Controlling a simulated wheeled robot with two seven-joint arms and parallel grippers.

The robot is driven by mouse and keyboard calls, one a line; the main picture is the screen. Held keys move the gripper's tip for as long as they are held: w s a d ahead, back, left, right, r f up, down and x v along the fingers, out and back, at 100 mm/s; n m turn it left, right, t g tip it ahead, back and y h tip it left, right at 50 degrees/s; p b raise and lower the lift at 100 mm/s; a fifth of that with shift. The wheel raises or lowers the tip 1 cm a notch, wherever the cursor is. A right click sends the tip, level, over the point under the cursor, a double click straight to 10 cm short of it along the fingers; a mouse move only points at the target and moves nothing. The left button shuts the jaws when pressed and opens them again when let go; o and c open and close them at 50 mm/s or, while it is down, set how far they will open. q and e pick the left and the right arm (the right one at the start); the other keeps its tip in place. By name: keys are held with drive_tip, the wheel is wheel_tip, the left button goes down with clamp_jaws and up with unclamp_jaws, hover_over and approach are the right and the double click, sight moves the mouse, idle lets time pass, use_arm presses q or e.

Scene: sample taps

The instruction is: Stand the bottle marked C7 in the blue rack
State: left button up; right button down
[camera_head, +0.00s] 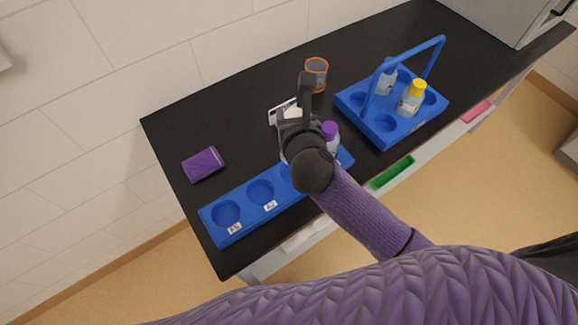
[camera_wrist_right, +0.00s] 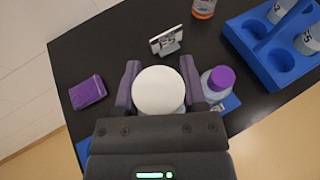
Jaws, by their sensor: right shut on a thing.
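My right gripper (camera_head: 294,110) is above the long blue rack (camera_head: 240,200). In the right wrist view the gripper (camera_wrist_right: 158,85) is shut on a white-capped bottle (camera_wrist_right: 158,92), seen from above. Its body and any C7 mark are mostly hidden by the cap and gripper. The rack has round holes with small white labels; two holes at its left end are empty, and my arm covers others. A purple-capped bottle (camera_head: 331,137) stands at the rack's right part, and shows just right of the gripper in the wrist view (camera_wrist_right: 217,85). My left gripper is out of view.
A blue carrier (camera_head: 348,102) with a tall handle holds bottles, one yellow-capped (camera_head: 412,98), at the right. An orange-rimmed cup (camera_head: 316,75) stands behind the gripper. A small white sign (camera_wrist_right: 166,42) stands near it. A purple block (camera_head: 203,164) lies left on the black counter.

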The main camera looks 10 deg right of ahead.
drive_tip(key=shift+w+d+p, duration=0.1)
drive_tip(key=shift+p, duration=0.3)
drive_tip(key=shift+n+y, duration=0.4)
drive_tip(key=shift+y, duration=0.1)
wheel_tip(320, 180, down, 11)
drive_tip(key=b, duration=0.6)
drive_tip(key=shift+f, duration=0.15)
drive_tip(key=shift+r, duration=0.25)
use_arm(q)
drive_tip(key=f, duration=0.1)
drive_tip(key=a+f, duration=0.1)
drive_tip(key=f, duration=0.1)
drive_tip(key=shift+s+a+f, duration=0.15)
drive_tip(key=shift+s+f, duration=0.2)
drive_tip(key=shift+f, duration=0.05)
use_arm(e)
drive_tip(key=shift+f, duration=0.1)
drive_tip(key=c, duration=0.5)
unclamp_jaws()
drive_tip(key=shift+f, duration=0.1)
drive_tip(key=shift+c, duration=0.2)
drive_tip(key=o, duration=0.4)
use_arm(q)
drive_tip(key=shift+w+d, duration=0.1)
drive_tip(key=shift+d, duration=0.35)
